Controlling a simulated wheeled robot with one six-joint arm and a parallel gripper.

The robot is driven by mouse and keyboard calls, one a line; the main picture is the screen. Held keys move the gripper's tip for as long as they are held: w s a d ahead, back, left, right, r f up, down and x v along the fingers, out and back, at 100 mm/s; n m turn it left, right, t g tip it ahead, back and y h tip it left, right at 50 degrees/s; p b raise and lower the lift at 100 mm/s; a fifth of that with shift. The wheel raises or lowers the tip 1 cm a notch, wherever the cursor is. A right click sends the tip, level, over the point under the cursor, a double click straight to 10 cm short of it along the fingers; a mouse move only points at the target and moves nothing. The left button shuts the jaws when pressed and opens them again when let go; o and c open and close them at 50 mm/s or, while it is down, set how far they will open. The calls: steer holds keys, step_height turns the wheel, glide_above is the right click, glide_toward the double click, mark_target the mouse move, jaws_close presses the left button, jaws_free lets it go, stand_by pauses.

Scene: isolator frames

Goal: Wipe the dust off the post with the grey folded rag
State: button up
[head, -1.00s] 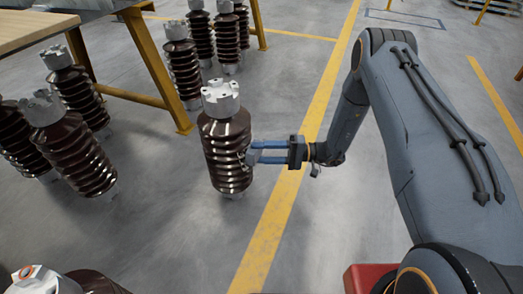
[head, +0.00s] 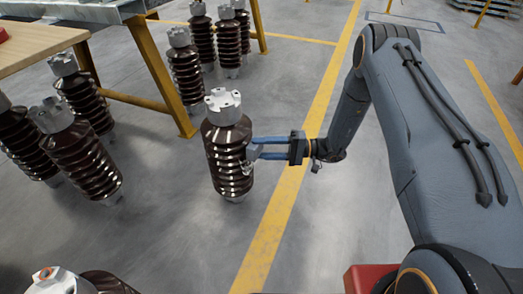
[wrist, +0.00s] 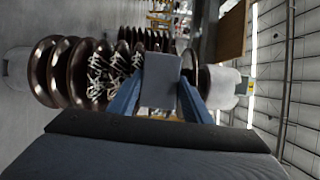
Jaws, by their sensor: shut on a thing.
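The post (head: 222,160) is a dark brown ribbed insulator with a grey metal cap, standing upright on the floor. In the wrist view the post (wrist: 75,72) lies sideways, its cap to the right. White streaky marks, apparently dust, show on its ribs left of the rag. My gripper (head: 252,149) is at the post's right side, around mid-height. In the wrist view its blue fingers (wrist: 158,98) are shut on the grey folded rag (wrist: 161,78). The rag is against or very near the ribs; I cannot tell if it touches. It hides part of the post.
Similar insulators (head: 80,155) stand close together at the left, and more (head: 187,70) stand behind. A wooden-topped table (head: 45,42) and a yellow-legged frame (head: 160,75) are at the upper left. Another insulator's cap (head: 50,280) is at the lower left.

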steer(key=shift+r+p, duration=1.75)
steer(key=shift+r, duration=1.05)
steer(key=shift+s+d+p, duration=0.2)
steer(key=shift+s+d, duration=0.15)
steer(key=shift+d, duration=0.6)
steer(key=shift+s+d+p, duration=0.2)
steer(key=shift+s+d, duration=0.1)
steer(key=shift+d, duration=0.6)
steer(key=shift+s+d+p, duration=0.2)
steer(key=shift+s+d, duration=0.15)
steer(key=shift+d, duration=0.6)
steer(key=shift+d, duration=0.1)
steer(key=shift+s+d+p, duration=0.15)
steer(key=shift+s+d, duration=0.1)
steer(key=shift+d, duration=0.4)
steer(key=shift+s+d+p, duration=0.15)
steer(key=shift+s+d, duration=0.1)
steer(key=shift+d, duration=0.4)
